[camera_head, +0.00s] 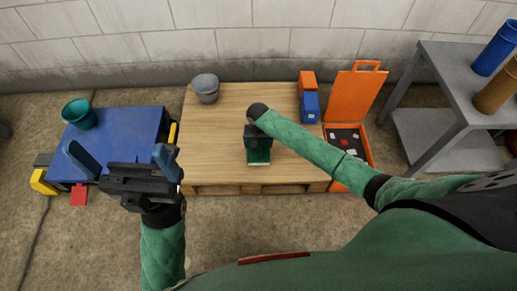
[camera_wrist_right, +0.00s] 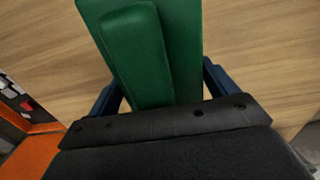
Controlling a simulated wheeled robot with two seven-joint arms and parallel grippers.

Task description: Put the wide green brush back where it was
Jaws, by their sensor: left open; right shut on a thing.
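The wide green brush (camera_head: 259,157) is at the middle of the wooden pallet table, under my right gripper (camera_head: 258,138) in the head view. In the right wrist view the green brush (camera_wrist_right: 150,50) sits between the blue fingers of my right gripper (camera_wrist_right: 165,95), which is shut on it. Whether the brush touches the wood I cannot tell. My left gripper (camera_head: 122,160) is open and empty, above the front right part of the blue table.
The wooden table (camera_head: 220,130) holds a grey bucket (camera_head: 206,88), an orange block (camera_head: 307,82) and a blue block (camera_head: 310,107). An open orange case (camera_head: 355,95) stands to the right. A teal bucket (camera_head: 79,114) is on the blue table (camera_head: 120,120). A grey shelf (camera_head: 455,75) holds cylinders.

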